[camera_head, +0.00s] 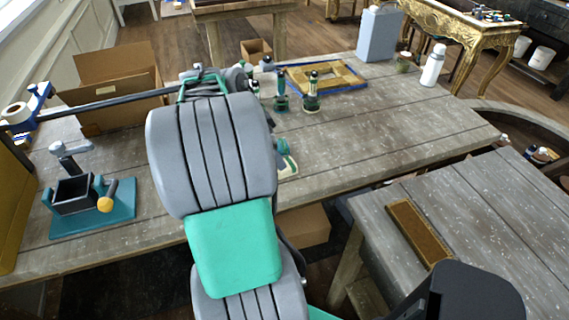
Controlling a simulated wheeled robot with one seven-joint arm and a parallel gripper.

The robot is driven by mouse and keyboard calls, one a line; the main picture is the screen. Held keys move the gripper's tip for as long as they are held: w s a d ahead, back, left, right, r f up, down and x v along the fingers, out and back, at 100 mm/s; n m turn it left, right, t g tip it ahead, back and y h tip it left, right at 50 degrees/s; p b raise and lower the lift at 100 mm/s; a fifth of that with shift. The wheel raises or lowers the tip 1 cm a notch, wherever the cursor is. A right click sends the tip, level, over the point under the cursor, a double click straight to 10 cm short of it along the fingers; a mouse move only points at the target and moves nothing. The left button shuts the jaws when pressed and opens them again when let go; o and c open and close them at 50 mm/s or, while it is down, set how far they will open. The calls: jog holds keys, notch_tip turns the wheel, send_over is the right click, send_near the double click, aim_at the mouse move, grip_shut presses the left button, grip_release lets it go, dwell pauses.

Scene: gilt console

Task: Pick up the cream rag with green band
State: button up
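A cream cloth with green on it (289,167), which looks like the rag, lies on the long grey wooden table (370,140), just right of my arm. My arm's large grey and green links cover the middle of the view and hide the rag's left part. My gripper cannot be made out; its fingers do not show, so I cannot tell where it is relative to the rag.
Two green-and-black bottle-like items (311,95) stand behind the rag, before a wooden frame (325,76). A teal-based vice-like tool (92,207) and cardboard box (115,85) are left. A white bottle (433,65) stands far right.

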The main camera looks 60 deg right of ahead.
aim_at(292, 169)
jog(key=x, duration=0.2)
jog(key=p+x, duration=0.1)
jog(key=x, duration=0.2)
jog(key=d+x, duration=0.1)
jog(key=x, duration=0.1)
jog(key=shift+s+f+p, duration=0.1)
jog(key=shift+p, duration=0.25)
jog(key=shift+c, duration=0.4)
jog(key=c, duration=1.3)
